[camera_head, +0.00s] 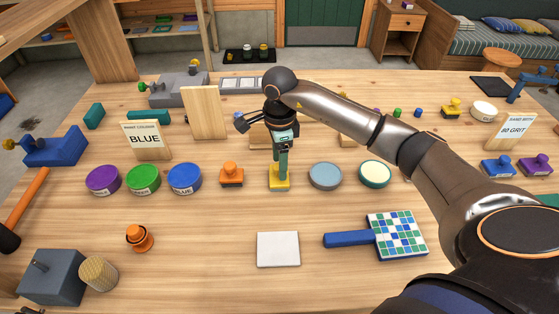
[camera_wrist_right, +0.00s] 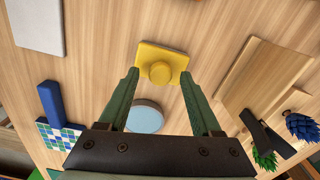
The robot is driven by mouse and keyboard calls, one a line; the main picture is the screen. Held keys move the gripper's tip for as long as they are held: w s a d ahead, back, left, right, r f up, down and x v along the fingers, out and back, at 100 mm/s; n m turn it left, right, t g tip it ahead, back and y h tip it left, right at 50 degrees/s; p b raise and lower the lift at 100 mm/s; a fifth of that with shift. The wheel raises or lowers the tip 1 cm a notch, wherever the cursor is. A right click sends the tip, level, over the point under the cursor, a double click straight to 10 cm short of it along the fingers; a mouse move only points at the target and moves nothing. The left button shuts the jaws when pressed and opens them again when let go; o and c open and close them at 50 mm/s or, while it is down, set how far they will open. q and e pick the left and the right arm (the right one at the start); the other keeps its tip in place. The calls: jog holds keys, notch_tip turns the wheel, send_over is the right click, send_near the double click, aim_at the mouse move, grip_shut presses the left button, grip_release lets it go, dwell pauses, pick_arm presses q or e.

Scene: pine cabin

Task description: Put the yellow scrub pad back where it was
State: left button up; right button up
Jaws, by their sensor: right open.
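The yellow scrub pad (camera_head: 279,185) lies on the table, between an orange-knobbed pad (camera_head: 231,177) and a grey-blue round tin (camera_head: 325,176). Its round knob faces up in the wrist view (camera_wrist_right: 160,58). My right gripper (camera_head: 281,172) points down just over the pad, with its green fingers partly hiding it in the head view. In the wrist view my right gripper (camera_wrist_right: 160,74) is open, with its fingertips apart near the pad's two sides. I cannot tell whether they touch it. My left gripper is not in view.
Purple (camera_head: 103,180), green (camera_head: 143,178) and blue (camera_head: 184,178) tins stand in the row at left; a cream-topped tin (camera_head: 375,174) is at right. A white square (camera_head: 278,249) and a blue-handled mosaic paddle (camera_head: 398,236) lie in front. Bare wood lies between the row and the white square.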

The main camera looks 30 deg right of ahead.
notch_tip(320, 180, up, 12)
dwell(0.4)
